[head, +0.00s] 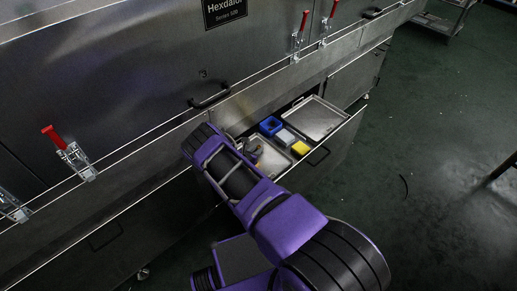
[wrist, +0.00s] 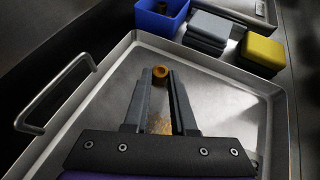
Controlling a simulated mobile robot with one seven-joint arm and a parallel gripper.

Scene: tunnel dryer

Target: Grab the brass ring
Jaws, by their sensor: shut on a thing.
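The brass ring (wrist: 160,76) shows in the wrist view as a small brown-gold ring between the tips of my gripper (wrist: 160,85). The two grey fingers are close together, with the ring held at their ends. Below it is the metal tray (wrist: 222,101), with a blurred golden reflection between the fingers. In the head view my gripper (head: 252,148) reaches down into the open drawer over the near tray (head: 272,163). The ring cannot be made out in the head view.
A blue bin (wrist: 161,17), a stack of grey blocks (wrist: 207,32) and a yellow box (wrist: 262,52) stand beyond the tray's far edge. A second tray (head: 315,117) lies farther right in the drawer. The tray has a raised rim and a wire handle (wrist: 58,92) at left.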

